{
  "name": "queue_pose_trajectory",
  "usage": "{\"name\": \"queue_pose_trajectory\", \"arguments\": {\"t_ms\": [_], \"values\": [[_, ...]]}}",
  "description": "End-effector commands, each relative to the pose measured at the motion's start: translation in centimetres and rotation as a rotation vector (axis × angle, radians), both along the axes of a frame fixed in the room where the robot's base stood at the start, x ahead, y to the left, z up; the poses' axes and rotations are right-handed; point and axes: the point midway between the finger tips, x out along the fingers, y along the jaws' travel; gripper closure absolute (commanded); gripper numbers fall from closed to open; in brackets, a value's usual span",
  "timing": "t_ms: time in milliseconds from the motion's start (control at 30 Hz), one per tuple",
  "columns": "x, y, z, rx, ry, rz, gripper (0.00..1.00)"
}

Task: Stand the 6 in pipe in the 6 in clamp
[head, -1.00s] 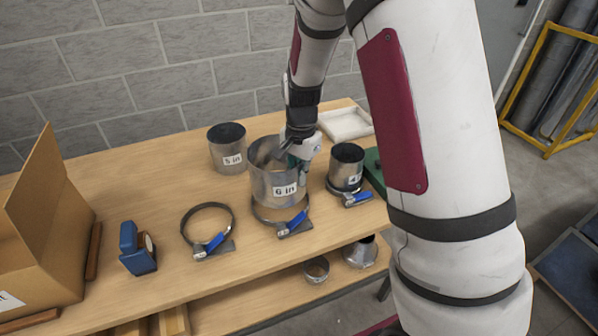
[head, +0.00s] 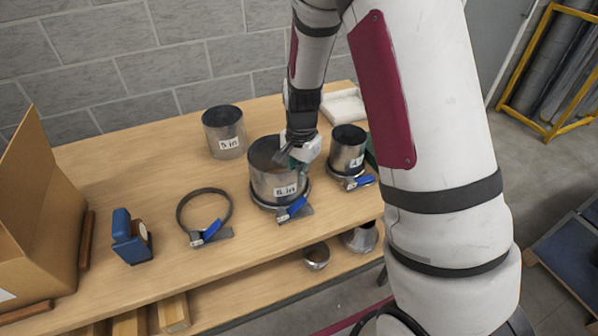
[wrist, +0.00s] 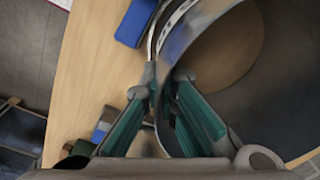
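The 6 in pipe (head: 263,184) is a wide grey metal tube labelled "6 in". It stands upright with its lower end inside the ring of the 6 in clamp (head: 293,209), which has a blue handle at the front. The head view does not show whether the pipe's bottom touches the base. My gripper (head: 293,161) is at the pipe's right rim. In the wrist view my gripper (wrist: 170,82) has its green-padded fingers on either side of the pipe wall (wrist: 180,40), shut on it.
A 5 in pipe (head: 224,133) stands behind left. A 4 in pipe (head: 347,150) stands in a clamp close on the right. An empty clamp (head: 213,229) lies left. A blue tool (head: 131,238) and a cardboard box (head: 45,235) are further left.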

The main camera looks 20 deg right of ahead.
Motion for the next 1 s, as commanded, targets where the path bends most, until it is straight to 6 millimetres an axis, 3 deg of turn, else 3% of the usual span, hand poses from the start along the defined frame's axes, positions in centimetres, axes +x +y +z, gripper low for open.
{"name": "queue_pose_trajectory", "arguments": {"t_ms": [467, 600, 1000], "values": [[0.01, 0.0, -0.49, 0.001, -0.001, 0.0, 1.0], [0.02, 0.0, -0.48, 0.001, -0.001, 0.0, 0.73], [0.04, 0.0, -0.03, 0.0, -0.001, 0.001, 0.72]]}}
